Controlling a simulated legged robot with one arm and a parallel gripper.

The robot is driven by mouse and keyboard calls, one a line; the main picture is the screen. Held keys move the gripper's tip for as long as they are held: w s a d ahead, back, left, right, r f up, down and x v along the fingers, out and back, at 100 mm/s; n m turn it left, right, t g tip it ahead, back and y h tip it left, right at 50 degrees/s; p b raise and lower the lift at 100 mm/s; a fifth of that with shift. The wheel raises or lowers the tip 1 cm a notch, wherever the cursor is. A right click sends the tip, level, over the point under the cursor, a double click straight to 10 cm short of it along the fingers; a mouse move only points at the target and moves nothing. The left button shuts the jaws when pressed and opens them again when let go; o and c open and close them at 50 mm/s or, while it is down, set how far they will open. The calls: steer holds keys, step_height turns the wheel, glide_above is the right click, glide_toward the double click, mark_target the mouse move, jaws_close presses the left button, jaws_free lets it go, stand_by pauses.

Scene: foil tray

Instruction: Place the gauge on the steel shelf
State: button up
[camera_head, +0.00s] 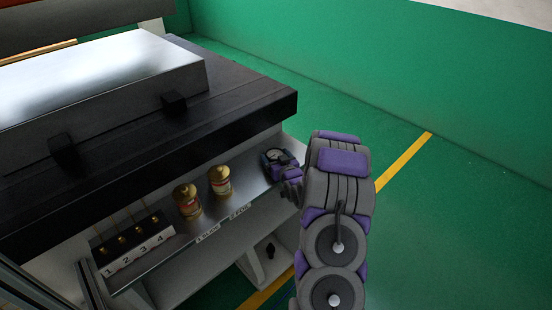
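The gauge (274,155), a small round dial with a dark rim, shows at the right end of the steel shelf (248,190). I cannot tell whether it rests on the shelf or is held just above it. My gripper (282,167) is at the gauge, overlapping it in the picture, with my grey and purple arm reaching in from the lower right. The fingers are small and partly hidden, so I cannot tell whether they are open or shut on the gauge.
Two brass canisters (188,201) (220,181) stand on the shelf left of the gauge. A numbered block (137,250) with brass fittings is farther left. A dark counter edge (235,115) overhangs the shelf. Green floor (440,220) lies open at the right.

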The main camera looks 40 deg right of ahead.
steer(key=shift+o, duration=1.3)
steer(key=shift+a+r, duration=0.2)
steer(key=shift+a, duration=0.75)
steer(key=shift+s+d, duration=0.35)
steer(key=shift+s+d+r+p, duration=0.15)
steer(key=shift+s+p, duration=0.15)
steer(key=shift+s, duration=0.75)
steer(key=shift+a+p+v, duration=0.25)
steer(key=shift+p+v, duration=0.4)
steer(key=shift+v, duration=3.95)
steer(key=s+a+r+n+g+y, duration=0.1)
steer(key=s+a+r+g, duration=0.2)
steer(key=a, duration=0.4)
steer(key=s+a+r+n+g, duration=0.1)
steer(key=a+r+g, duration=0.2)
steer(key=a+g, duration=0.35)
steer(key=s+a+r+g+y, duration=0.1)
steer(key=s+a+r+g, duration=0.1)
steer(key=s+a, duration=0.4)
steer(key=s+a+r+n+g+y, duration=0.1)
steer(key=s+a+r+g, duration=0.2)
steer(key=s+a, duration=0.4)
steer(key=s+a+r+g+y, duration=0.1)
steer(key=s+a+r+g, duration=0.2)
steer(key=s+a, duration=0.4)
steer(key=s+r, duration=0.1)
steer(key=s, duration=0.7)
steer(key=shift+s, duration=0.25)
